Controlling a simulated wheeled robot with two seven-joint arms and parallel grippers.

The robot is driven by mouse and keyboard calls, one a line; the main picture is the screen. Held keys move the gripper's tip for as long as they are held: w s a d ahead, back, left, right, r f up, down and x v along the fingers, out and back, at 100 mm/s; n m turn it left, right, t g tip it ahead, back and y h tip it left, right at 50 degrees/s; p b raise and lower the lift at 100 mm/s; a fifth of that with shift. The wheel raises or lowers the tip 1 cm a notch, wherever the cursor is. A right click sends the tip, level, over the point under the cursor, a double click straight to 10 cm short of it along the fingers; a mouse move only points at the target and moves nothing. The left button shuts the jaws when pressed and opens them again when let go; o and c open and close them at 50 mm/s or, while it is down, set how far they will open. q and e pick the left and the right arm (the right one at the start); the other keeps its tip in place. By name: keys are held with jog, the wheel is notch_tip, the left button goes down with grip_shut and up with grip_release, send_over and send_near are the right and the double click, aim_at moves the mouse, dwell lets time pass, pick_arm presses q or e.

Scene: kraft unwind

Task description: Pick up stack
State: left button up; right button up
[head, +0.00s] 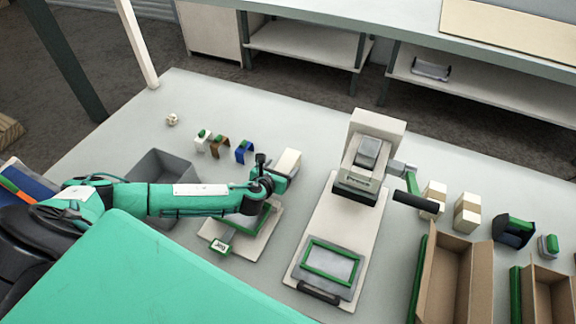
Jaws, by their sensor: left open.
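My left arm reaches in from the left, and its gripper (272,174) is over the table, open. A pale block (289,160), which may be the stack, stands right beside the gripper's far side. Whether the fingers are around it or only next to it I cannot tell. Below the gripper is a pale flat base (262,240) with a green-edged plate and a small green-framed display (221,244); my arm hides part of it. No other thing is clearly a stack. My right gripper is not in view.
Several small blocks (243,151) stand at the back left. A press-like machine (345,215) with a black-handled lever (415,202) stands in the middle. Cardboard boxes (448,283) are at right.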

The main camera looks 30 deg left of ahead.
aim_at(288, 160)
pick_arm(q)
jog(key=shift+w, duration=0.15)
jog(key=shift+w+r, duration=0.1)
jog(key=shift+w, duration=0.05)
jog(key=p+x, duration=0.1)
jog(key=x, duration=0.1)
jog(key=p+x, duration=0.1)
jog(key=x, duration=0.1)
jog(key=shift+d+r, duration=0.2)
jog(key=shift+r, duration=0.05)
jog(key=shift+w+f, duration=0.3)
jog(key=shift+w, duration=0.1)
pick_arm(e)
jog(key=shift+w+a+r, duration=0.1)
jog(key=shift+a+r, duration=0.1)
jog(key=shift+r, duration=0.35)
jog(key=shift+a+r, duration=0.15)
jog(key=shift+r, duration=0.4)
pick_arm(q)
jog(key=c, duration=1.1)
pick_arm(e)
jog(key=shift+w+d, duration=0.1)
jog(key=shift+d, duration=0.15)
pick_arm(q)
jog(key=shift+r, duration=0.2)
